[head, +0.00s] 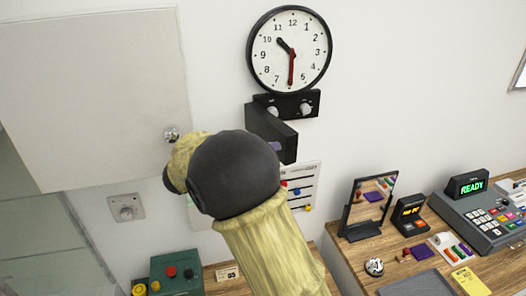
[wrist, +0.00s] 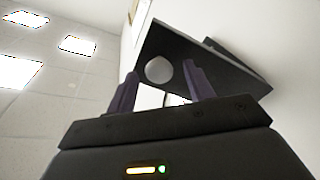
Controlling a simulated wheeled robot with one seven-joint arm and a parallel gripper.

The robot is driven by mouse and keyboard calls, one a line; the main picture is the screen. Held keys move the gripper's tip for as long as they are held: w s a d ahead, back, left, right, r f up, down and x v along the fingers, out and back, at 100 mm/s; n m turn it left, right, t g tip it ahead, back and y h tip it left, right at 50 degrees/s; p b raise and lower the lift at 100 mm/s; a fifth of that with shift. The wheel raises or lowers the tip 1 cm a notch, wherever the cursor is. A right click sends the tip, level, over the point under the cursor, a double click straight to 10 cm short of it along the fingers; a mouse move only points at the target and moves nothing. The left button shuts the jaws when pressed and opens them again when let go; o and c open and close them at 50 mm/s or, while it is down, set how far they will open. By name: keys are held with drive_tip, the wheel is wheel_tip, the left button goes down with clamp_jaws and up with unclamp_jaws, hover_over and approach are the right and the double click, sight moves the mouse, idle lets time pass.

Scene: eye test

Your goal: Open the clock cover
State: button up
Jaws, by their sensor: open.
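The round wall clock (head: 290,50) has a black rim, a white face and a red hand. A separate cover on it cannot be made out. Below it is a black box (head: 287,98) with two pale knobs, a left one (head: 271,112) and a right one (head: 306,108). My gripper (head: 272,134) is just under the box's left part. In the wrist view my gripper (wrist: 161,72) is open, its dark purple fingers apart. One pale round knob (wrist: 158,69) on a black panel (wrist: 205,68) appears between them; contact cannot be told.
A white cabinet door (head: 95,100) with a round metal knob (head: 171,134) is on the left. A wall dial (head: 126,208) is below it. A mirror (head: 368,204), a small display and a register (head: 487,215) stand on the right counter.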

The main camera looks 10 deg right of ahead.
drive_tip(key=b+v, duration=0.7)
drive_tip(key=v, duration=1)
drive_tip(key=shift+a, duration=0.25)
drive_tip(key=shift+s, duration=0.1)
